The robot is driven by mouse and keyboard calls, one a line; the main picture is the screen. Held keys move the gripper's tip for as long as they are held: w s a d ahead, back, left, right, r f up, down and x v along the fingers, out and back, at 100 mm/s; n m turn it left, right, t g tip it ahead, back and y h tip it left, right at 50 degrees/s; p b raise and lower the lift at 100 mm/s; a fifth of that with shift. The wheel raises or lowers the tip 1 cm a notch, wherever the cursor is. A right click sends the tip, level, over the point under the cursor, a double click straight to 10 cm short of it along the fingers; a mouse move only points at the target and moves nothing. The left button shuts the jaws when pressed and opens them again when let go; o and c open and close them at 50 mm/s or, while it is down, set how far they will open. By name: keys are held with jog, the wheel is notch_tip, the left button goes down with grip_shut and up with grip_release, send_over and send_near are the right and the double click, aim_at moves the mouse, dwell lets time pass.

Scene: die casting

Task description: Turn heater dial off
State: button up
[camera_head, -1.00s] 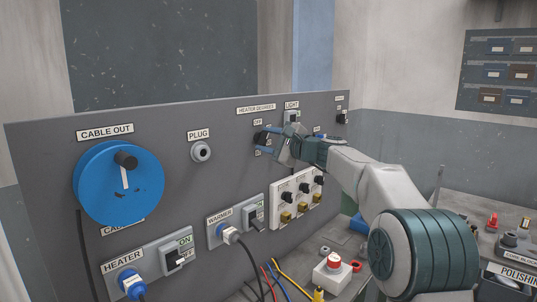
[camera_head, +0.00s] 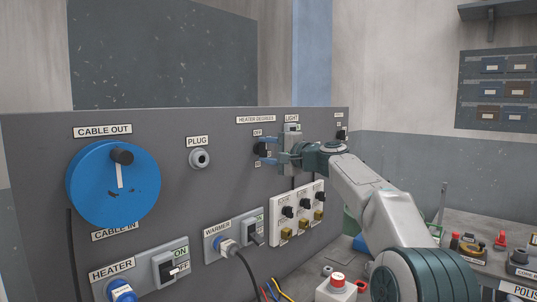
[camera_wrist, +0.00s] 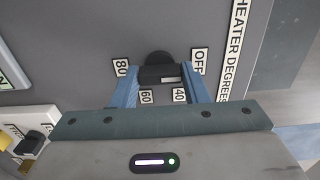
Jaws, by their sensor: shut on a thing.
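The heater dial (camera_head: 260,149) is a black knob on the grey panel under the HEATER DEGREES label (camera_head: 256,119). In the wrist view the dial (camera_wrist: 158,71) has labels 80, 60, 40 and OFF (camera_wrist: 199,61) around it, with OFF on the right. My gripper (camera_head: 268,149) reaches the dial from the right. Its blue fingers (camera_wrist: 160,82) are on either side of the dial's raised grip, shut on it. The grip lies crosswise between the fingers. I cannot tell which label it points to.
A blue cable reel (camera_head: 115,185), a plug socket (camera_head: 199,159) and the HEATER switch (camera_head: 168,268) are on the panel to the left. The WARMER switch (camera_head: 253,232) and a white block of small knobs (camera_head: 298,213) sit below the dial. A red button box (camera_head: 338,287) stands at the front.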

jog(key=shift+f, duration=0.15)
jog(key=o, duration=1)
jog(key=b+v, duration=0.4)
jog(key=v, duration=1)
jog(key=shift+a, duration=0.1)
